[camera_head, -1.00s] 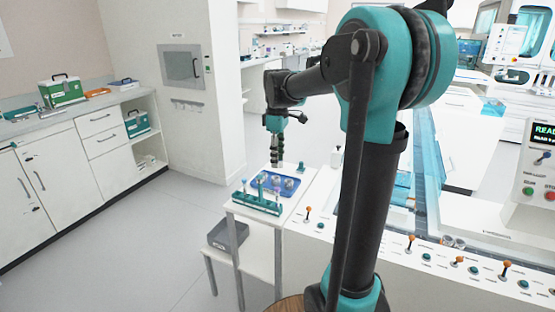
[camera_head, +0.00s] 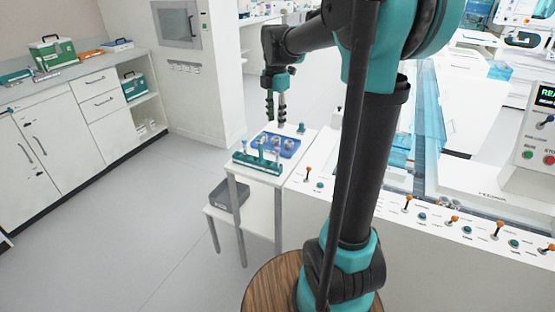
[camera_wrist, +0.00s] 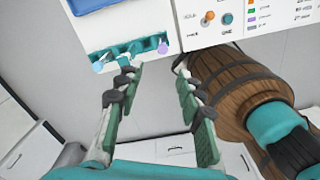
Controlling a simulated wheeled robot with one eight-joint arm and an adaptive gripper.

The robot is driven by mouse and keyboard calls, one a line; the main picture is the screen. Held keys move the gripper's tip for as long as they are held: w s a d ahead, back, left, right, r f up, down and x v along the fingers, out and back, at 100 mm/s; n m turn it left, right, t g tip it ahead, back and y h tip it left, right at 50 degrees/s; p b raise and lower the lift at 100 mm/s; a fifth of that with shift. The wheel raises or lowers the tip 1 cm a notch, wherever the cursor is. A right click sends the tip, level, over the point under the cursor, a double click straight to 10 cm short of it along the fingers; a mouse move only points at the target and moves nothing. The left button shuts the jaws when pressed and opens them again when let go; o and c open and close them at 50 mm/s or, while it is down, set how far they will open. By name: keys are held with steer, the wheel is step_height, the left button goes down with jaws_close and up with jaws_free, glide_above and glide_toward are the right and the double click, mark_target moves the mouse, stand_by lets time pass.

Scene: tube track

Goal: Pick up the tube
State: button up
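A teal tube rack (camera_head: 257,164) stands at the front of a small white table, holding a few upright tubes (camera_head: 262,146); they are too small to make out one by one. In the wrist view the rack (camera_wrist: 130,50) lies beyond my fingertips, with a light-blue-capped tube (camera_wrist: 98,66) at its left and a purple-capped tube (camera_wrist: 162,46) at its right. My gripper (camera_head: 275,115) is above the table's far side, behind and above the rack. In the wrist view my gripper (camera_wrist: 156,85) is open, with nothing between its fingers.
A blue tray (camera_head: 290,145) with several round items sits just behind the rack. The white table (camera_head: 300,150) adjoins a white console with orange-topped levers (camera_head: 407,203). A grey bin (camera_head: 225,196) is on the shelf below. Floor left of the table is clear.

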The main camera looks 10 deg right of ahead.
steer(key=n, duration=0.1)
glide_toward(278, 159)
steer(key=f, duration=0.3)
steer(key=w+f, duration=0.1)
steer(key=f, duration=0.1)
steer(key=shift+a, duration=0.25)
steer(key=shift+s+d+f, duration=0.1)
steer(key=shift+d+f, duration=0.05)
steer(key=shift+f, duration=1.25)
steer(key=shift+d+f, duration=0.1)
steer(key=shift+f, duration=1.25)
jaws_close()
